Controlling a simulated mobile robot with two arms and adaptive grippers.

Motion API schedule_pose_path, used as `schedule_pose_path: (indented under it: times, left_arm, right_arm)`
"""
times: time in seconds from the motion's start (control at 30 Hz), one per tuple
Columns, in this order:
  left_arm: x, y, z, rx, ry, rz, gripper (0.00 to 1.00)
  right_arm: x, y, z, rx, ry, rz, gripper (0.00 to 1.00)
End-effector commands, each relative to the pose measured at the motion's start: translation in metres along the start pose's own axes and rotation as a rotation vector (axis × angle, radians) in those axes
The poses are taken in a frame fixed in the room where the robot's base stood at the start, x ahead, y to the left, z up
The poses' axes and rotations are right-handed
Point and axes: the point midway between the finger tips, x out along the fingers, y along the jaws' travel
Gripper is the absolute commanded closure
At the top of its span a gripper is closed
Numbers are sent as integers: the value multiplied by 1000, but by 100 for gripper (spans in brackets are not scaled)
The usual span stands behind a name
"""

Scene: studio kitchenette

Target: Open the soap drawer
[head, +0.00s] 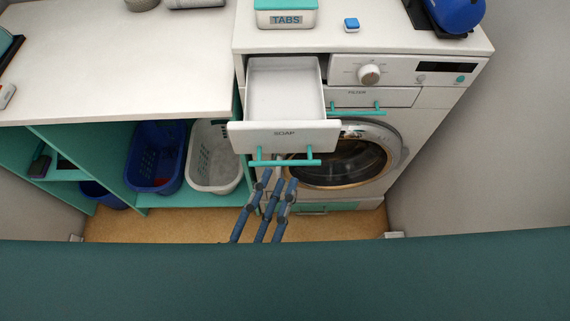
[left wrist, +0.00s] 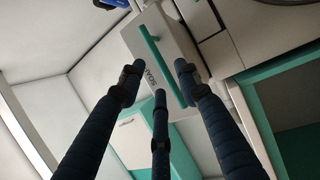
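The soap drawer (head: 284,136) of the white washing machine is pulled well out, and its empty white inside shows in the head view. Its teal bar handle (head: 285,162) runs along the front, below the SOAP label. My left gripper (head: 277,180), with blue fingers, is just below and in front of the handle. In the left wrist view, the fingers (left wrist: 160,85) are spread apart with nothing held. The handle (left wrist: 161,63) appears beyond and between the fingertips; I cannot tell whether any finger touches it. My right gripper is out of view.
The FILTER drawer (head: 372,97) is shut beside the soap drawer, above the round door (head: 345,160). A TABS box (head: 286,14) and small blue-topped item (head: 351,25) stand on top. Baskets (head: 214,158) sit under the counter at left.

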Motion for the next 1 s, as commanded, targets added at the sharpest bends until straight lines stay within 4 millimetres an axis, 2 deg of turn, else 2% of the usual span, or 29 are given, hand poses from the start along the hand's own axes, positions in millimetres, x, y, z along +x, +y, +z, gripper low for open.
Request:
schedule_pose_path:
  times: [0.1, 0.33, 0.5, 1.0]
  left_arm:
    - [-27, -2, 0, 2, -4, -5, 66]
    - [-58, -2, 0, 1, -1, -4, 66]
    - [-64, 0, 0, 0, 0, 0, 66]
    - [-63, 0, 0, 0, 0, 0, 66]
  right_arm:
    - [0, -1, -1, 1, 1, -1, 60]
    - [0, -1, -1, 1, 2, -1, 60]
    - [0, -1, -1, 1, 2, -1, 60]
    - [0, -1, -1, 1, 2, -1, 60]
